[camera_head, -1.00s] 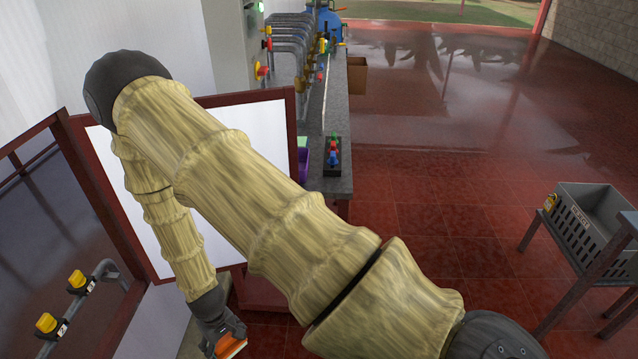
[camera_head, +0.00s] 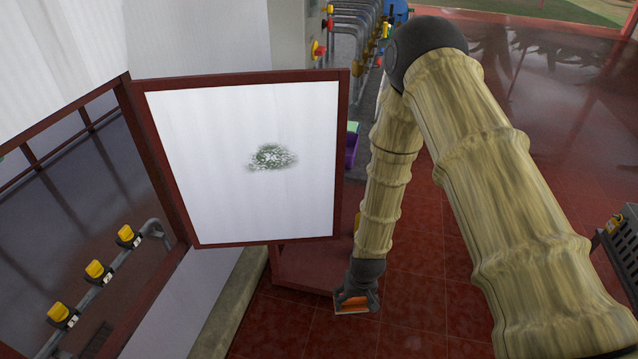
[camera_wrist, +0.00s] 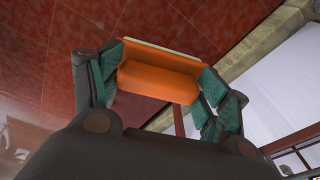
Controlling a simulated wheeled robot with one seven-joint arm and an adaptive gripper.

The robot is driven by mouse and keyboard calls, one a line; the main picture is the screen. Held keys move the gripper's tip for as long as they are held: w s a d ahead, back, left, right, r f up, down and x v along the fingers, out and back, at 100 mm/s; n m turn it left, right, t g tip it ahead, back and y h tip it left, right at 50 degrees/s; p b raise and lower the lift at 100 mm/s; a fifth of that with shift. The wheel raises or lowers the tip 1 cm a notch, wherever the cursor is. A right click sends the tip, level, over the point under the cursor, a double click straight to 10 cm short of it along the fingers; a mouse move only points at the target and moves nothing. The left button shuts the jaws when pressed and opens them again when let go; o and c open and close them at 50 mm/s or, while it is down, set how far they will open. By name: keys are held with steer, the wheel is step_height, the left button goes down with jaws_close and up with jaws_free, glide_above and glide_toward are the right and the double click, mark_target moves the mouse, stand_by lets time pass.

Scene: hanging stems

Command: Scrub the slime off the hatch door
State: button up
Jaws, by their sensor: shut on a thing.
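The hatch door (camera_head: 220,130) is a white panel in a dark red frame, standing open at the left of the head view. A patch of green slime (camera_head: 271,157) marks its face, right of the middle. My gripper (camera_head: 356,300) is low and to the right of the door, apart from it, above the red floor. It is shut on an orange scrubber (camera_head: 352,309). In the wrist view, my gripper (camera_wrist: 160,85) has its green-padded fingers at both ends of the scrubber (camera_wrist: 158,82), which has a pale strip along its far edge.
Yellow-handled valves (camera_head: 95,270) on a pipe show through the opening at the left. A stone kerb (camera_head: 225,310) runs below the hatch. A counter with pipes and coloured valves (camera_head: 345,45) stands behind the door. A grey crate (camera_head: 625,235) is at the right edge. Red floor lies open between.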

steer(key=w+a+r+t+y+b, duration=0.2)
steer(key=w+a+r+t+y, duration=0.1)
steer(key=w+a+r+t, duration=0.75)
steer(key=w+a+r+m+t+h, duration=0.2)
steer(key=w+r+t, duration=0.1)
steer(key=r, duration=0.7)
steer(key=w+a+r+m+t+h, duration=0.1)
steer(key=w+r+m+t, duration=0.2)
steer(key=r, duration=0.7)
steer(key=w, duration=0.6)
steer(key=shift+w+a+r+n+b, duration=0.2)
steer(key=shift+w+n+b, duration=0.1)
steer(key=shift+b, duration=0.15)
steer(key=shift+w, duration=0.85)
steer(key=shift+a, duration=0.1)
steer(key=a+b, duration=0.2)
steer(key=a, duration=1.6)
steer(key=shift+s, duration=0.25)
stand_by(0.8)
